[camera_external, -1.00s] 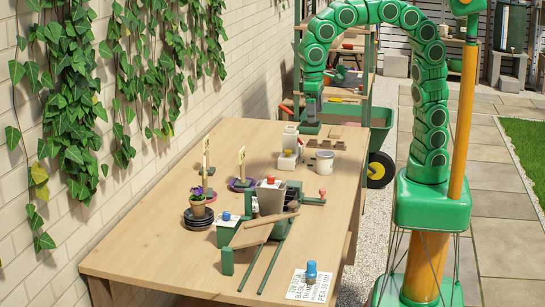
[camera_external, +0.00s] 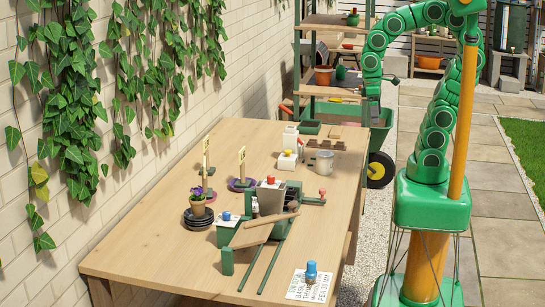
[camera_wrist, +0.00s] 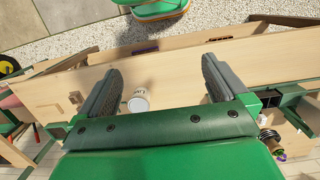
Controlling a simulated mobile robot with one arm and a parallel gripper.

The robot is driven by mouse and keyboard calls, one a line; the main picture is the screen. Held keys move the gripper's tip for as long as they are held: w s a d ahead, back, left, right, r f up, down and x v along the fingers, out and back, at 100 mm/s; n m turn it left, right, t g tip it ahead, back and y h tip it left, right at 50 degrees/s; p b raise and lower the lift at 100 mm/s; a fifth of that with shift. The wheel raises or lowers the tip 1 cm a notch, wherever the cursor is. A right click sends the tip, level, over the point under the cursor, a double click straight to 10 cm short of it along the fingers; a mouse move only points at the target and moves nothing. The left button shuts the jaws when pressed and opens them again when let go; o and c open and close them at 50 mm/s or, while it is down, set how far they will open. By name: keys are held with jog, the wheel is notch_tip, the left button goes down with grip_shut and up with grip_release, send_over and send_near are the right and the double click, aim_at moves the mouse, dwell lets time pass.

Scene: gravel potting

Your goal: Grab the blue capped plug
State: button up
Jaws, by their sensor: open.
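A blue capped plug (camera_external: 311,272) stands upright on a white printed card (camera_external: 298,291) at the table's near right corner. A second, smaller blue-topped piece (camera_external: 226,216) sits on a white plate by the green device. My gripper (camera_external: 374,113) hangs beyond the far right end of the table, well away from both blue pieces. In the wrist view my gripper (camera_wrist: 163,66) has its two dark fingers wide apart with nothing held between them. I cannot make out the blue capped plug in the wrist view.
A pale cup (camera_external: 324,162) stands near the table's far right; it also shows in the wrist view (camera_wrist: 138,103). The near left tabletop is clear.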

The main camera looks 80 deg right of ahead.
jog(key=s, duration=0.1)
jog(key=s+d+f, duration=0.1)
jog(key=s, duration=0.1)
jog(key=s+f, duration=0.1)
jog(key=shift+s+d, duration=0.25)
jog(key=shift+s, duration=0.05)
jog(key=c, duration=0.8)
jog(key=shift+r, duration=0.1)
